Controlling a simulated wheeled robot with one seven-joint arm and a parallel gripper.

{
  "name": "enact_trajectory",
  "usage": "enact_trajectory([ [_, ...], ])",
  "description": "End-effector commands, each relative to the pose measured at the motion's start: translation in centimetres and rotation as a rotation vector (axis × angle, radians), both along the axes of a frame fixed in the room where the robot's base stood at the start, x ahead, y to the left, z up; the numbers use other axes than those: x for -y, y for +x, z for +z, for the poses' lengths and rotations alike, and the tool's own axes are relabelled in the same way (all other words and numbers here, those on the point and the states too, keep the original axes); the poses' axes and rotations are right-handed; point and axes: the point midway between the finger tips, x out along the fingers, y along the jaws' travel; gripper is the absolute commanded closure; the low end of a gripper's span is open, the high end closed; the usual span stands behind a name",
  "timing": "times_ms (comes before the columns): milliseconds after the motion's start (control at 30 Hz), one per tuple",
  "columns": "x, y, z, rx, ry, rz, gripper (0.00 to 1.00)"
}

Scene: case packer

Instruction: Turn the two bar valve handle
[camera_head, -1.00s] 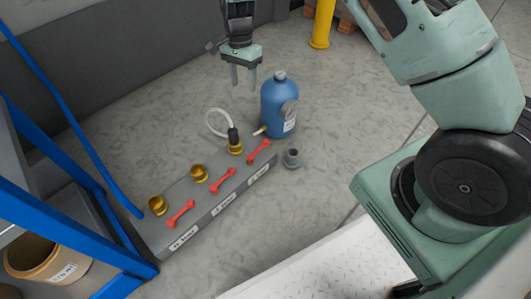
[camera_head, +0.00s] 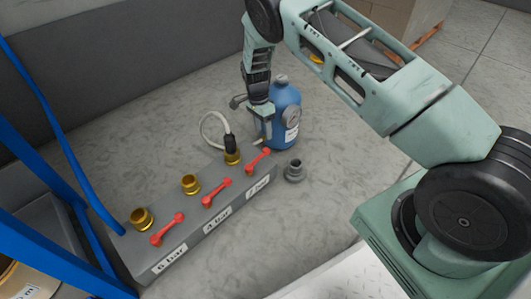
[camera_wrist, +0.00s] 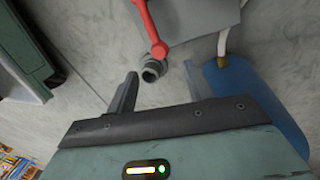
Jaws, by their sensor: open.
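The red 2 bar valve handle (camera_head: 258,160) is at the right end of the grey manifold block (camera_head: 205,220), beside a label ending in "bar". My gripper (camera_head: 263,137) is open and empty, just above and behind this handle, close to the blue bottle (camera_head: 287,105). In the wrist view a red handle (camera_wrist: 149,28) extends from the top edge to just beyond the gap between the fingertips of my gripper (camera_wrist: 158,85). No finger touches it there. In the head view the fingers are partly hard to make out against the bottle.
Two more red handles (camera_head: 217,192) (camera_head: 167,229) and brass ports (camera_head: 190,184) line the block. A white hose (camera_head: 207,122) runs into the black connector (camera_head: 230,144). A loose grey fitting (camera_head: 294,171) is on the floor. A blue rack (camera_head: 62,215) stands at left.

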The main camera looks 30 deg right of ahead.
Motion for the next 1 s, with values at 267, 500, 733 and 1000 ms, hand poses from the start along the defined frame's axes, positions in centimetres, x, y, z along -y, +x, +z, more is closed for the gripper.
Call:
enact_trajectory([
  [267, 0.2, -1.1, -6.0, -0.001, -0.001, 0.0, 0.48],
  [500, 0.2, -1.6, -8.3, 0.0, -0.001, 0.0, 0.48],
  [733, 0.2, -1.7, -8.6, 0.0, -0.001, 0.0, 0.48],
  [1000, 0.2, -1.7, -8.6, 0.0, -0.001, 0.001, 0.85],
])
